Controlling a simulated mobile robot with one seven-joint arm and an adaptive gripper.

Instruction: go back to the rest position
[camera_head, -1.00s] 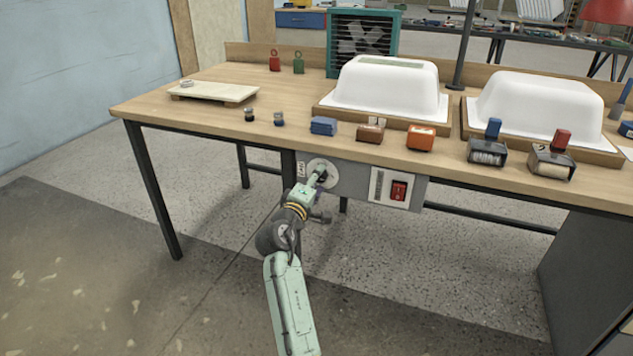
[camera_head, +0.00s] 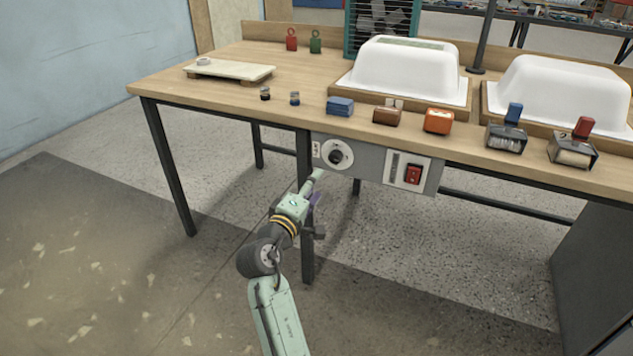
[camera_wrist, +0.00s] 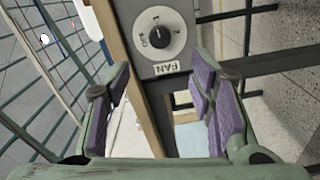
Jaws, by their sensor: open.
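My gripper (camera_head: 314,188) is at the end of my green arm, in front of the workbench and below its top edge. In the wrist view my gripper (camera_wrist: 160,95) shows its two purple-padded fingers spread wide apart with nothing between them. The fan dial (camera_head: 336,156), a black knob on a round pale plate, sits on the grey panel under the bench edge. The dial also shows in the wrist view (camera_wrist: 159,36), beyond the fingers, above the label "FAN". The gripper is apart from the dial, below and left of it in the head view.
A red switch (camera_head: 413,174) is on the same grey panel (camera_head: 370,164). The wooden bench (camera_head: 225,100) carries two white tub shells (camera_head: 404,68), coloured blocks and two rollers. A dark bench leg (camera_head: 306,235) stands close behind my gripper. The floor at left is clear.

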